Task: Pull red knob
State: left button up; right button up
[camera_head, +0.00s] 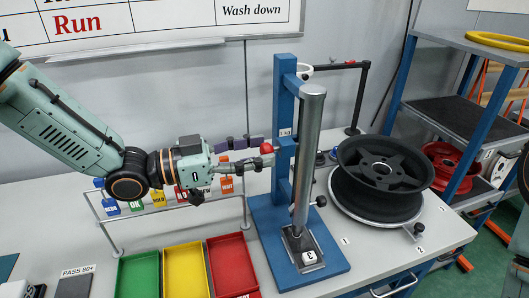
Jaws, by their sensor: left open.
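The red knob (267,149) sits on the left side of a blue upright stand (284,110) with a silver cylinder (309,150). My left gripper (262,152) reaches in from the left, its two fingers pointing right. The fingers are apart, with the fingertips right by the red knob. I cannot tell whether they touch it. Part of the knob's surroundings is hidden by the fingers. My right gripper is not in view.
Green, yellow and red trays (187,270) stand in front below my left arm. Hanging coloured tags (158,199) are behind them. A black wheel (385,165) rests on a round base right of the stand. A blue shelf (455,110) stands at the far right.

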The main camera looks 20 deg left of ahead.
pick_arm(q)
jog(key=shift+w+d+f, duration=0.2)
jog(key=shift+w+d, duration=0.35)
jog(key=shift+w, duration=0.1)
jog(key=shift+w+d, duration=0.1)
jog(key=shift+d, duration=0.2)
jog(key=shift+r, duration=0.15)
jog(key=shift+s, duration=0.2)
jog(key=shift+w, duration=0.1)
jog(key=shift+w, duration=0.2)
jog(key=c, duration=0.4)
jog(key=shift+s, duration=0.1)
grip_shut()
